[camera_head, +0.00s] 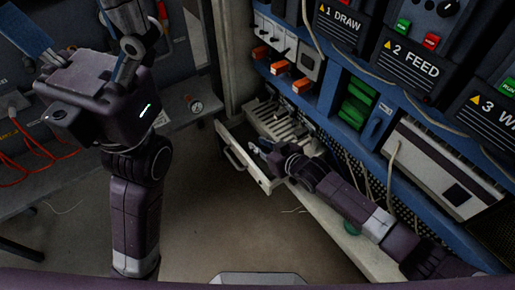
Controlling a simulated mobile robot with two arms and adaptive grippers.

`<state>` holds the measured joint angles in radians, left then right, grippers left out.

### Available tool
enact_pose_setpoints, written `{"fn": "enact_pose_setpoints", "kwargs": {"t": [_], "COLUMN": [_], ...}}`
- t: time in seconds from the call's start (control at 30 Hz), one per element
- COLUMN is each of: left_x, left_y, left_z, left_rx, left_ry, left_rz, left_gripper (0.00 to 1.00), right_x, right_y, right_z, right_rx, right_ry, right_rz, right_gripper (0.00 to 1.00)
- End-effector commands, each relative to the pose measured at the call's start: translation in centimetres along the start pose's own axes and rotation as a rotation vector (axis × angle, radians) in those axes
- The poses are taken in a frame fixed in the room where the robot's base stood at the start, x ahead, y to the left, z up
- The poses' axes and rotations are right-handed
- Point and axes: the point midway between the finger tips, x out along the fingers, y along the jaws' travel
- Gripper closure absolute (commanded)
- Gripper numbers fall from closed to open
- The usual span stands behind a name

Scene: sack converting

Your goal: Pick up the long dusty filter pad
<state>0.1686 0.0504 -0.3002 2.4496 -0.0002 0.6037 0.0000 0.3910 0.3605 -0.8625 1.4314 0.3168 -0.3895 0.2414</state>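An open drawer (234,158) with a pale front and a bar handle sticks out of the blue machine. A long pale grey ribbed piece (284,122) lies at the back of the drawer area; it may be the filter pad, but I cannot tell for sure. My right gripper (262,147) is at the drawer's opening, in front of the ribbed piece. Its fingers are small and dark here, so I cannot tell if they are open or hold anything. My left arm stands upright at the left, well away from the drawer; its fingers are not clearly visible.
The blue machine (388,92) fills the right side, with labelled control panels, orange-and-white switches (281,68), a green block (355,103) and hanging cables. A pale ledge runs below it. A grey bench with red cables (40,145) is at the left. The middle floor (220,220) is clear.

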Motion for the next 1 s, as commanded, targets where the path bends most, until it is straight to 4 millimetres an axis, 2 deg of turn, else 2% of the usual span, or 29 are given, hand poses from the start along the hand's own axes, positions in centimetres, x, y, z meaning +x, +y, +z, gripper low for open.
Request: {"fn": "enact_pose_setpoints", "kwargs": {"t": [0.03, 0.17, 0.67, 0.87, 1.0], "left_x": [0.0, 0.0, 0.2, 0.4, -0.8], "left_y": [0.0, 0.0, 0.0, -0.2, -0.4], "left_z": [0.0, 0.0, -0.1, 0.1, 1.0], "left_rx": [0.000, 0.000, -0.001, -0.003, -0.007], "left_ry": [0.000, 0.000, 0.003, -0.008, -0.065], "left_rz": [0.000, 0.000, 0.000, -0.008, -0.021], "left_gripper": [0.15, 0.15, 0.15, 0.15, 0.15], "right_x": [0.0, 0.0, -0.2, -0.9, -1.8], "right_y": [0.0, 0.0, 0.0, 0.1, 0.1], "right_z": [0.0, 0.0, -0.3, -1.6, -3.2], "right_rx": [0.000, 0.000, 0.000, 0.000, 0.000], "right_ry": [0.000, 0.000, 0.001, 0.001, 0.002], "right_rz": [0.000, 0.000, 0.000, 0.001, 0.000], "right_gripper": [0.86, 1.00, 1.00, 1.00, 1.00]}}
